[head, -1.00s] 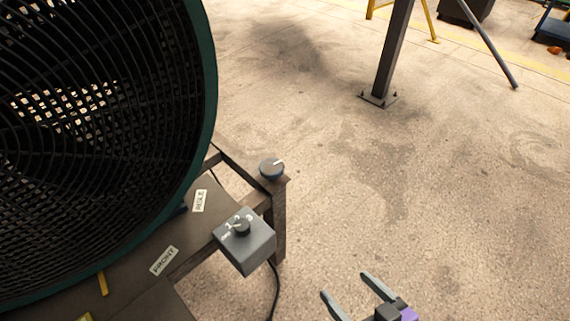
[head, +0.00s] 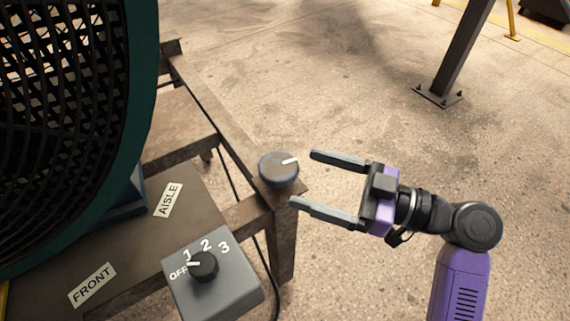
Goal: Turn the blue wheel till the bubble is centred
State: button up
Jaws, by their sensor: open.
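The blue wheel (head: 279,170) is a dark blue-grey round knob with a white mark on top. It sits on the corner of the brown metal stand, its mark pointing right. My gripper (head: 301,179) comes in from the right with its two grey fingers apart. The upper fingertip is just right of the wheel and the lower one is near its lower right edge. Nothing is held between the fingers. I cannot tell whether a finger touches the wheel. No bubble or level shows in this view.
A large fan (head: 75,130) with a green rim fills the left. A grey control box (head: 212,290) with a black dial stands below the wheel. AISLE (head: 168,200) and FRONT (head: 92,285) labels lie on the stand's plate. A dark post (head: 462,55) stands at the back right; open floor lies between.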

aim_at(260, 163)
jog(key=b+x, duration=0.1)
jog(key=x, duration=0.6)
jog(key=shift+b, duration=0.35)
jog(key=c, duration=1.4)
jog(key=shift+s, duration=0.1)
